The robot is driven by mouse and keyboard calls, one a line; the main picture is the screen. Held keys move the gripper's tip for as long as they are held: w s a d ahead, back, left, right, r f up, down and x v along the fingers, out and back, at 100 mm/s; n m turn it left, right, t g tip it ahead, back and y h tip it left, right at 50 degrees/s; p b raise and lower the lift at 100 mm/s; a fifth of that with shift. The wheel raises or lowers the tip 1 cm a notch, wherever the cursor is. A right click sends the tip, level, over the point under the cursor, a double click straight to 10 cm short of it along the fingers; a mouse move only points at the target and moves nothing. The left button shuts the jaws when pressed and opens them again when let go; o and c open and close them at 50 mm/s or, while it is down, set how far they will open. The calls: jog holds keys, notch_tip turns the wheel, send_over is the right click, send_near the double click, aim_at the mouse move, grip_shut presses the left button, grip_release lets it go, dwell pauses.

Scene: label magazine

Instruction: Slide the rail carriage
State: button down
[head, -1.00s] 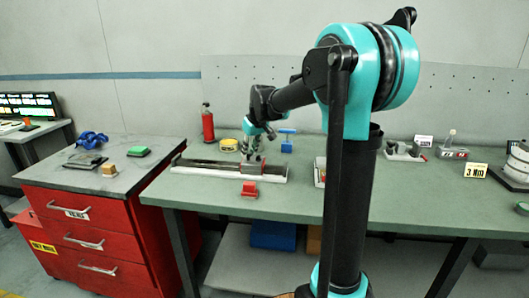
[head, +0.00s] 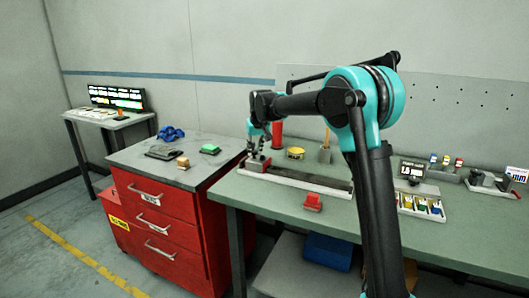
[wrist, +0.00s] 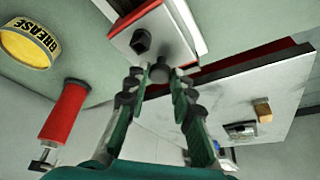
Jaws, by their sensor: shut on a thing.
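The rail (head: 300,181) lies along the green bench, a long dark track on a pale base. My gripper (head: 257,160) is over its left end in the head view. In the wrist view my gripper (wrist: 166,77) is shut on the round grey knob of the rail carriage (wrist: 157,32), a plate with a red edge and a dark bolt head. The fingertips press on both sides of the knob. In the head view the carriage is small and largely hidden by my gripper.
A yellow grease tin (head: 295,153) and a red cylinder (head: 277,133) stand behind the rail. A red drawer cabinet (head: 160,222) stands left of the bench. A parts tray (head: 420,206) lies to the right.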

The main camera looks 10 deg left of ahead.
jog(key=shift+w+a, duration=0.1)
jog(key=shift+a, duration=0.25)
jog(key=c, duration=1.3)
grip_release()
jog(key=v, duration=1.2)
